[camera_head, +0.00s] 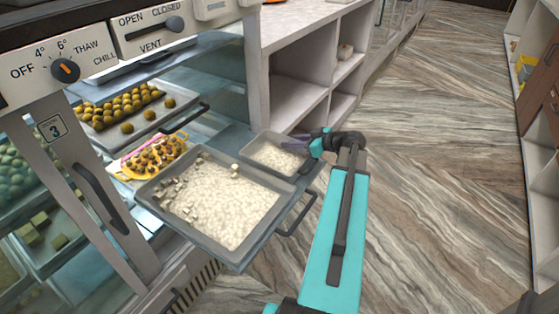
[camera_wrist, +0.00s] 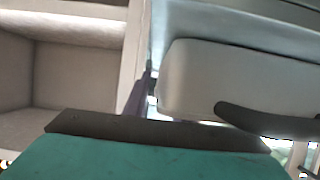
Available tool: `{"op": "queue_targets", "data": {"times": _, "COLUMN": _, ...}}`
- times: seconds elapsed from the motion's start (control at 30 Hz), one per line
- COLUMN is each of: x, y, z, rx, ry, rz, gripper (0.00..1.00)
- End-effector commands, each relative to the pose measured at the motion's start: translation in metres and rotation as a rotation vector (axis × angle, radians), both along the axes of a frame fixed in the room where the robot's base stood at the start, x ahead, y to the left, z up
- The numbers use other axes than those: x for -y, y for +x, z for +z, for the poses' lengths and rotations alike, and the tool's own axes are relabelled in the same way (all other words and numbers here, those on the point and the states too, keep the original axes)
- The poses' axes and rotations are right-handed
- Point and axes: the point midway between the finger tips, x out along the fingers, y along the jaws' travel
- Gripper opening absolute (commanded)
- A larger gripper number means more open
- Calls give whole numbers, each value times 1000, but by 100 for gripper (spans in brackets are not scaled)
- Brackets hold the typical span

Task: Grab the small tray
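The small tray (camera_head: 249,158) is grey and shallow, with pale cream pieces in it. It sits at the back right of the pulled-out shelf in the head view. My gripper (camera_head: 297,145) is at its right rim, with the dark purplish fingers reaching over or against that edge. Contact and finger gap cannot be made out. In the wrist view a pale grey wall, probably a tray side (camera_wrist: 235,80), fills the upper right. A sliver of purple finger shows at its left, and my wrist's dark and teal body hides the rest.
A larger grey tray (camera_head: 149,187) of cream pieces lies on the same pulled-out shelf, left and in front. The shelf has a dark handle (camera_head: 297,214). Inside the case are a tray of round sweets (camera_head: 96,130) and a yellow plate (camera_head: 125,172). Floor (camera_head: 430,170) is open at right.

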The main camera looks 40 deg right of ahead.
Motion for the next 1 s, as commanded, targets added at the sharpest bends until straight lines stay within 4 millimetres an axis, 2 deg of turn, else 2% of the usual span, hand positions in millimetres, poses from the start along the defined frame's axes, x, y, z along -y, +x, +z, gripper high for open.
{"op": "queue_targets", "data": {"times": 0.43, "x": 0, "y": -1, "z": 0, "rx": 0, "ry": 1, "rz": 0, "gripper": 24}}
{"op": "queue_targets", "data": {"times": 0.57, "x": 1, "y": -1, "z": 0, "rx": 0, "ry": 1, "rz": 0, "gripper": 2}}
{"op": "queue_targets", "data": {"times": 0.6, "x": 1, "y": -1, "z": 0, "rx": 0, "ry": 1, "rz": -1, "gripper": 0}}
{"op": "queue_targets", "data": {"times": 1.0, "x": 1, "y": -1, "z": 0, "rx": 0, "ry": 1, "rz": -1, "gripper": 0}}
